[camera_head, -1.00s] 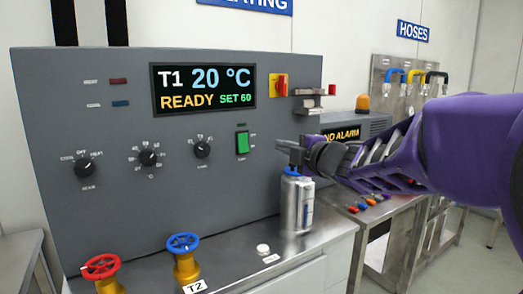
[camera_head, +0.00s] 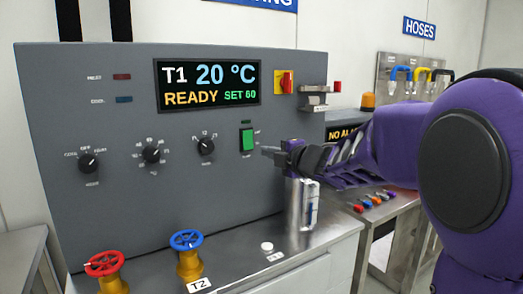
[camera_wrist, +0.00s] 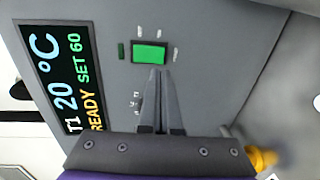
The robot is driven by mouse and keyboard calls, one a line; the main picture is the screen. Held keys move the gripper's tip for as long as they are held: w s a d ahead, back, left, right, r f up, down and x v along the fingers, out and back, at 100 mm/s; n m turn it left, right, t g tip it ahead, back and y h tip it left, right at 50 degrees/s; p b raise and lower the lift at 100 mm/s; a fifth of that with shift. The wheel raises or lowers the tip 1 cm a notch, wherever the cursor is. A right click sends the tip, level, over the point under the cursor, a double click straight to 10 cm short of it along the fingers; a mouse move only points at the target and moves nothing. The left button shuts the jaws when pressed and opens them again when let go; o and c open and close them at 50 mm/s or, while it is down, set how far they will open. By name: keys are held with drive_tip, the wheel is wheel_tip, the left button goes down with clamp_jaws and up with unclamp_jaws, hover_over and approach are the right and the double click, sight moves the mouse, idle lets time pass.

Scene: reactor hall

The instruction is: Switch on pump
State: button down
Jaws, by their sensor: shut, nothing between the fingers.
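The green rocker switch (camera_head: 247,139) sits on the grey control panel (camera_head: 90,220), right of three black knobs and below the display (camera_head: 207,84). The display reads T1 20 °C, READY, SET 60. My gripper (camera_head: 268,151) is shut and empty, its tips just right of and slightly below the switch in the head view. In the wrist view the green switch (camera_wrist: 149,52) lies straight beyond the closed fingertips (camera_wrist: 155,72). The tips look very near it; I cannot tell whether they touch. A small dark green lamp (camera_wrist: 121,51) beside the switch looks unlit.
A metal canister (camera_head: 301,205) stands on the steel bench under my gripper. A red valve wheel (camera_head: 104,263) and a blue one (camera_head: 186,240) stand at the front. A red-and-yellow switch (camera_head: 284,82) and small bracket (camera_head: 313,98) are at upper right.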

sight(249, 148)
drive_tip(key=x, duration=0.7)
drive_tip(key=shift+w+a, duration=0.1)
drive_tip(key=shift+w, duration=0.05)
drive_tip(key=shift+w+a, duration=0.1)
drive_tip(key=shift+w, duration=0.1)
drive_tip(key=shift+f, duration=0.1)
